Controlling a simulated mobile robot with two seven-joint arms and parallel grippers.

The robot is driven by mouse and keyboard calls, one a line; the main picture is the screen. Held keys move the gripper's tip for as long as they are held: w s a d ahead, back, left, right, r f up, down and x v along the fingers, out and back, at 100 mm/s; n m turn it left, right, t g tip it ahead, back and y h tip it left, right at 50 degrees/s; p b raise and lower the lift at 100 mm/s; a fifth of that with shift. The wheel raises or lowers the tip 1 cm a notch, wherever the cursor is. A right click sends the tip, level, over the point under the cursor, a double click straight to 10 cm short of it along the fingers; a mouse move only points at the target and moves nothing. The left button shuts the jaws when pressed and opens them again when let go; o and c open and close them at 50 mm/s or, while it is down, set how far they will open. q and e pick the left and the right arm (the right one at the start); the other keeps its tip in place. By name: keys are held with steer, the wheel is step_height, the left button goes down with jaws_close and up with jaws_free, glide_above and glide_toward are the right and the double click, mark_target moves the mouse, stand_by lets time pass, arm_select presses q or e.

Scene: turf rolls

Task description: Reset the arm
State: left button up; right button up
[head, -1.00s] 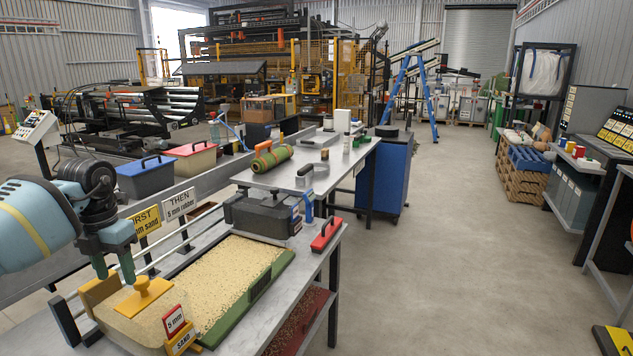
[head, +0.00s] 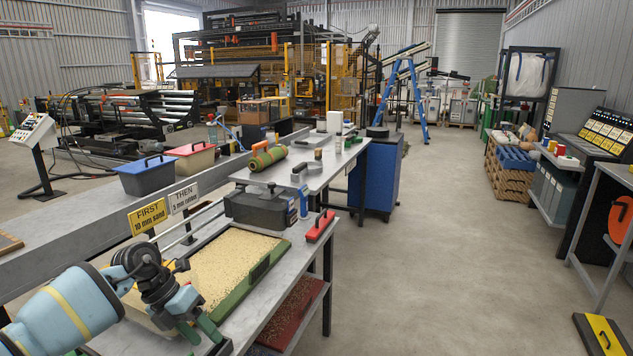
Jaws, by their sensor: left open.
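My left arm comes in from the lower left. Its gripper (head: 202,334) is open, with two green fingers apart and nothing visible between them. It is over the near end of the workbench, in front of the tray of sand-coloured grains (head: 212,270) with a green front edge (head: 247,283). My arm hides most of the tray's near left end; only a bit of yellow shows behind the wrist. My right gripper is not in view.
A green roll (head: 268,158) lies on the farther table. Signs (head: 148,216) stand behind the bench.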

arm_select(q)
steer(key=s+d+f+n+t+h, duration=0.3)
steer(key=s+d+n+h, duration=0.25)
steer(key=d, duration=0.45)
steer(key=s+d+f+n+t+h, duration=0.2)
steer(key=s+d+n+t+h, duration=0.25)
steer(key=s+d+h, duration=0.35)
steer(key=s+a+f+n+y, duration=0.5)
steer(key=s+f+n, duration=0.1)
steer(key=s+n, duration=0.3)
steer(key=s+a+f+n+t+y+p, duration=0.1)
steer(key=s+a+f+n+y, duration=0.4)
steer(key=s+n, duration=0.4)
steer(key=s+a+f+n+y+p, duration=0.1)
steer(key=s+a+f+n+y, duration=0.4)
steer(key=s+f+n+y, duration=0.2)
steer(key=s+f+n, duration=0.1)
steer(key=s+n, duration=0.1)
steer(key=shift+f+n, duration=0.3)
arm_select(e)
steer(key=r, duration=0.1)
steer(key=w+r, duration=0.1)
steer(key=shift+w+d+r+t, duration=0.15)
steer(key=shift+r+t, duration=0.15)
arm_select(q)
steer(key=shift+t+y, duration=0.25)
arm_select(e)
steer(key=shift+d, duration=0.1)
